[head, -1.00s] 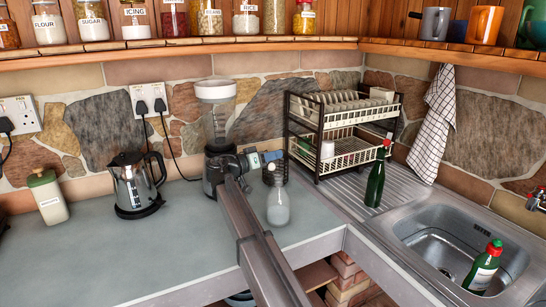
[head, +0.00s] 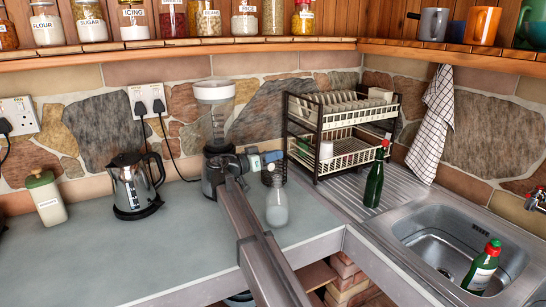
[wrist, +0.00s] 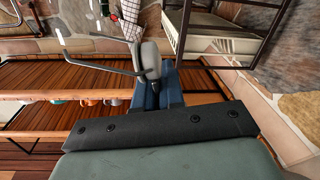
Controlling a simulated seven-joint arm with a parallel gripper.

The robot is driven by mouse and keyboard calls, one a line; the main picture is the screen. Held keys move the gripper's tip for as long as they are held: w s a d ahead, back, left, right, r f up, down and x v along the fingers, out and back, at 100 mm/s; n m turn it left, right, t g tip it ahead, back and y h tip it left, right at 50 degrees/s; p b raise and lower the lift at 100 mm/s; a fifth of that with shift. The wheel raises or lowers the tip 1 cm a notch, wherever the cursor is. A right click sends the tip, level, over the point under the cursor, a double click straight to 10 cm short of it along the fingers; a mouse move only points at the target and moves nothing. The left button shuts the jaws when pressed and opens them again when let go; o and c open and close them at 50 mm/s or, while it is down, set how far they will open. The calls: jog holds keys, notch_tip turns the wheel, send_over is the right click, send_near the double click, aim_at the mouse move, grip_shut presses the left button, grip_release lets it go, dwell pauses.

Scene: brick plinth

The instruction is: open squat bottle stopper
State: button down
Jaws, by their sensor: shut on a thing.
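A pale, cloudy glass bottle (head: 277,208) stands upright on the grey worktop, just below and beside my gripper (head: 266,162). In the wrist view, my gripper (wrist: 155,92) is shut on a grey rounded stopper (wrist: 150,58) with bent wire on it. The bottle's body does not show in the wrist view. I cannot tell whether the stopper touches the bottle's mouth.
A dish rack (head: 345,135) with plates stands behind on the right. A green bottle (head: 374,185) stands by the sink (head: 425,232), and another (head: 484,268) is in it. The worktop's front left is clear.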

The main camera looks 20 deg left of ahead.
jog(key=c, duration=1.3)
grip_release()
jog(key=v, duration=1.3)
jog(key=shift+s+a, duration=0.25)
jog(key=shift+s, duration=0.05)
